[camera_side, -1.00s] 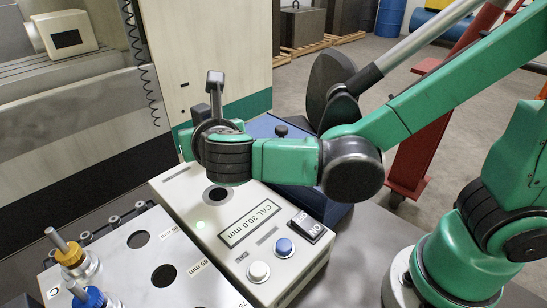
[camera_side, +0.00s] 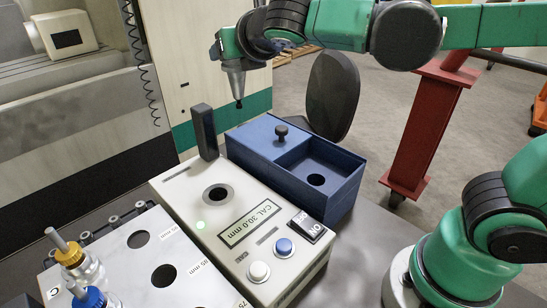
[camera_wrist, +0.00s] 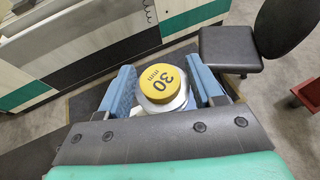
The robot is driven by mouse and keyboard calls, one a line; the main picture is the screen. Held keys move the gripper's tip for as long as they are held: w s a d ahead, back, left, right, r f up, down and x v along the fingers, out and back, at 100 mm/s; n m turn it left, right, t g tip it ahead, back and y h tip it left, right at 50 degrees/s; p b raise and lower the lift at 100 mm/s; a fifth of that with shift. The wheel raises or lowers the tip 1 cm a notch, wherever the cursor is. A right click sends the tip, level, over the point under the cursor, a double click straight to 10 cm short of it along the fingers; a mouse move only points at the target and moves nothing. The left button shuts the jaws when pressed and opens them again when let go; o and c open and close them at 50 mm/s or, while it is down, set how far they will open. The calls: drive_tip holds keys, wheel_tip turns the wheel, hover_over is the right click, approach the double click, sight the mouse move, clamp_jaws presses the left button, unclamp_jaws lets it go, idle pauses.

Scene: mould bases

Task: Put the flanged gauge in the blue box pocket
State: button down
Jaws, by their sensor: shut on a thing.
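The flanged gauge (camera_side: 235,80) is a grey tapered piece with a thin dark tip, hanging point down in the side view. Its yellow round cap, marked 30 mm, shows in the wrist view (camera_wrist: 162,82). My gripper (camera_wrist: 167,90) is shut on it, a blue jaw on each side of the cap. In the side view my gripper (camera_side: 233,62) is high, above and left of the blue box (camera_side: 335,200), with the gauge clear of it. The box's open pocket (camera_side: 316,180), at its right part, has a round dark hole and looks empty.
A knobbed lid (camera_side: 281,133) covers the box's far part. The calibration unit (camera_side: 250,232), with a dark upright post (camera_side: 204,131), stands against the box's left. A holed plate (camera_side: 185,245) with gauges is at front left. A dark chair (camera_side: 332,92) is behind.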

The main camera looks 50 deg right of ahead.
drive_tip(key=d, duration=0.3)
drive_tip(key=shift+w+d+r, duration=0.1)
drive_tip(key=shift+d+r, duration=0.15)
drive_tip(key=shift+a, duration=0.1)
idle(0.4)
drive_tip(key=s+a+h, duration=0.1)
drive_tip(key=s+a, duration=0.1)
drive_tip(key=a, duration=0.9)
drive_tip(key=shift+s+a+m, duration=0.25)
drive_tip(key=shift+s+m, duration=0.05)
drive_tip(key=shift+m, duration=0.1)
drive_tip(key=shift+f, duration=0.1)
wheel_tip(320, 180, down, 20)
drive_tip(key=shift+r, duration=0.25)
